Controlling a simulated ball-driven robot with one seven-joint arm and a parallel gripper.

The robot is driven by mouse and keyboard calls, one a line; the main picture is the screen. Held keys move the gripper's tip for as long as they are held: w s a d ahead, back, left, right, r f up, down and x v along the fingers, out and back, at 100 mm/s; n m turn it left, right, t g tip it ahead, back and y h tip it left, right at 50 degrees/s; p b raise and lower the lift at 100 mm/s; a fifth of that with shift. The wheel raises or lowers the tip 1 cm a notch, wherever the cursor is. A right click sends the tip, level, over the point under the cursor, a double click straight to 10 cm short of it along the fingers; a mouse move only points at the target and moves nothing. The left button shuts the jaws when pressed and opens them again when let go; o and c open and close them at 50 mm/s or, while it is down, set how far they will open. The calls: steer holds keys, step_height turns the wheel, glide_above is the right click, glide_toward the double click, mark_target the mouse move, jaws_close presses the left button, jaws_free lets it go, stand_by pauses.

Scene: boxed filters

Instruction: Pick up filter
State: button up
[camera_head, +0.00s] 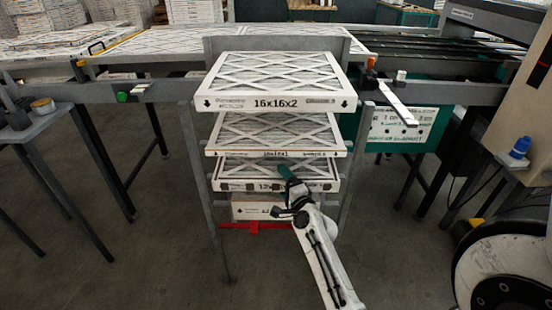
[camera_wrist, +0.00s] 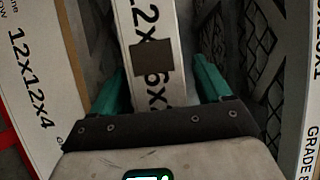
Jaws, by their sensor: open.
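My gripper (camera_head: 288,178) is at the front edge of the third filter down (camera_head: 240,186) in the rack, whose label begins with 12. In the wrist view my gripper (camera_wrist: 162,84) is open, with one green finger on each side of a white filter edge (camera_wrist: 150,90). That edge carries a partly covered label and a brown square patch. I cannot tell whether the fingers touch it. The filter marked 16x16x2 (camera_head: 280,103) lies on top, with a thinner filter (camera_head: 230,152) below it. My arm hides part of the lowest filter (camera_head: 250,210).
The grey rack's posts (camera_head: 196,150) stand close on both sides of the stack. In the wrist view, a filter marked 12x12x4 (camera_wrist: 30,100) is at left and another label edge (camera_wrist: 306,70) at right. A small table (camera_head: 38,122) stands at far left. Open floor lies in front.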

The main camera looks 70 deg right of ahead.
steer(key=shift+d, duration=0.1)
steer(key=c, duration=1.2)
